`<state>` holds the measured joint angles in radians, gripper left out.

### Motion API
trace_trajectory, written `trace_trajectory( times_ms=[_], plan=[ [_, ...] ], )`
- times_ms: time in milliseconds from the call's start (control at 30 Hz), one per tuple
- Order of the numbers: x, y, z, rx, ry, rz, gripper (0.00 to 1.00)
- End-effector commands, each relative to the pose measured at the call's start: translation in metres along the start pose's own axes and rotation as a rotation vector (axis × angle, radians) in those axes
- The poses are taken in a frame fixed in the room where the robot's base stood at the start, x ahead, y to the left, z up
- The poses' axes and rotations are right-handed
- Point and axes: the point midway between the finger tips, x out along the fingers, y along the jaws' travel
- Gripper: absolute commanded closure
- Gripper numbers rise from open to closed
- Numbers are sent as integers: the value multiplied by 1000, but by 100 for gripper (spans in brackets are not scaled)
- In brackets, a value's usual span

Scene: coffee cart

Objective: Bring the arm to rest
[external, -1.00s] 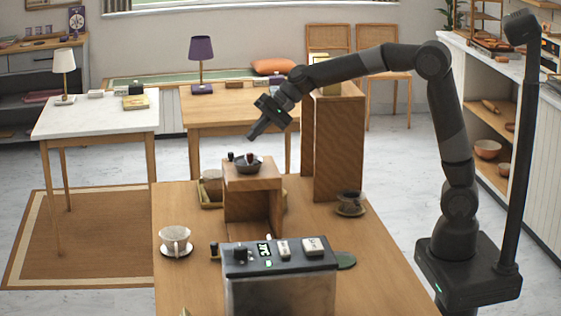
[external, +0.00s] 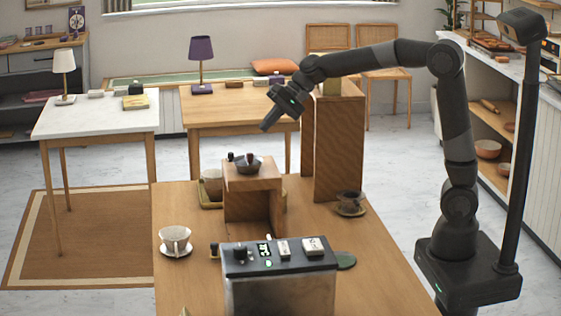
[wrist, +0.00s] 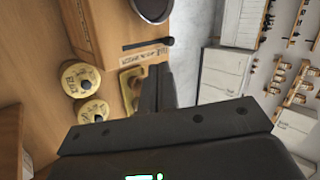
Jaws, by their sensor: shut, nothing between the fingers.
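My gripper (external: 267,126) is shut and empty. In the external view it hangs in the air above the wooden stand (external: 252,177) on the cart, pointing down and to the left. My arm arches over from the right side of the cart, clear of the surfaces. In the wrist view the shut fingers (wrist: 160,85) show in the middle, with the cart top below them and the floor to the right.
A tall wooden block (external: 335,150) stands right of the stand, close under my forearm. A dark cup (external: 350,200), a white cup (external: 175,239) and a grey machine (external: 280,290) stand on the cart top (external: 380,270). The air left of my gripper is clear.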

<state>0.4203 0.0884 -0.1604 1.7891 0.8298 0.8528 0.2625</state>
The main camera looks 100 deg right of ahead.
Motion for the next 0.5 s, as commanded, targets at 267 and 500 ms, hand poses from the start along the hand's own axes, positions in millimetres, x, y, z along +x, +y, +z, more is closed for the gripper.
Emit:
trace_trajectory(
  times_ms=[267,500],
  plan=[
    [-34,21,112,-315,-68,94,100],
    [-68,72,202,-657,-114,191,100]
  ],
)
